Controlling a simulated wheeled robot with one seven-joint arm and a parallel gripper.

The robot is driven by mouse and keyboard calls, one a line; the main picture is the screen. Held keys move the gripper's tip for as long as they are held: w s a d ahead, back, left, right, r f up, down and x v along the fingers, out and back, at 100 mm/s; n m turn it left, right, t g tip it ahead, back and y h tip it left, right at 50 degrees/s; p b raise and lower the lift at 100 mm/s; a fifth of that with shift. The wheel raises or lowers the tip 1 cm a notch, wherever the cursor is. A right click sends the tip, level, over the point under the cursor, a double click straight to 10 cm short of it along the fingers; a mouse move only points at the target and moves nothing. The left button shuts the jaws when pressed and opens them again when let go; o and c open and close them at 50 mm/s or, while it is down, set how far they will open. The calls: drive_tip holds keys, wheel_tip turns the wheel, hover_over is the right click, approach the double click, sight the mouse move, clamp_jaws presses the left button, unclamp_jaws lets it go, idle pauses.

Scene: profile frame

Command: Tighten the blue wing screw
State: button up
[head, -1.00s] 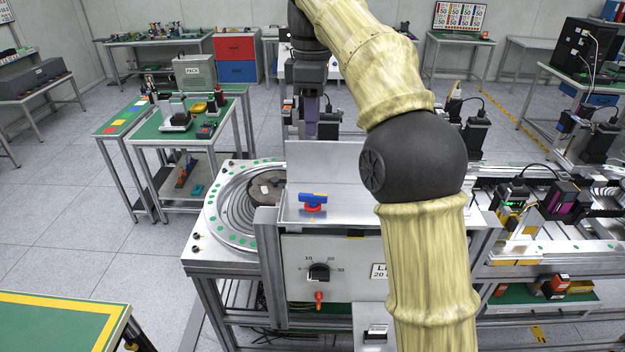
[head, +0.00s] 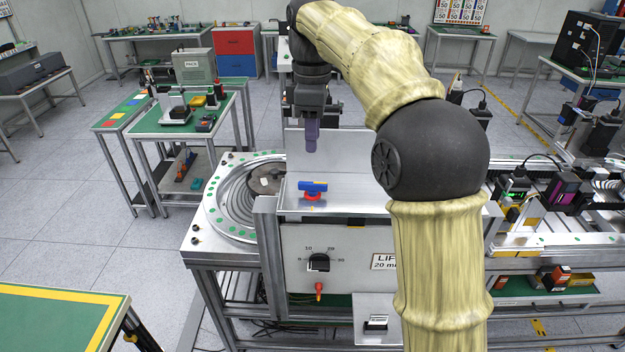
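The blue wing screw (head: 313,186) sits on a red collar (head: 313,196) on the flat metal top of the machine. Its wing lies roughly left to right in the picture. My gripper (head: 311,150) points down above and behind the screw, in front of the upright metal plate, and does not touch the screw. Its purple-grey fingers look close together, but the gap between them cannot be made out. Nothing is seen in its grip.
An upright metal plate (head: 345,153) stands behind the screw. A round ringed bowl (head: 232,203) is to the left. The front panel carries a black dial (head: 319,262) and a red knob (head: 319,288). A conveyor with small devices (head: 545,200) is on the right. My arm hides part of the machine.

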sight(313, 182)
wheel_tip(313, 182, down, 11)
drive_tip(key=shift+r, duration=0.1)
idle(0.4)
drive_tip(key=shift+c, duration=0.2)
clamp_jaws()
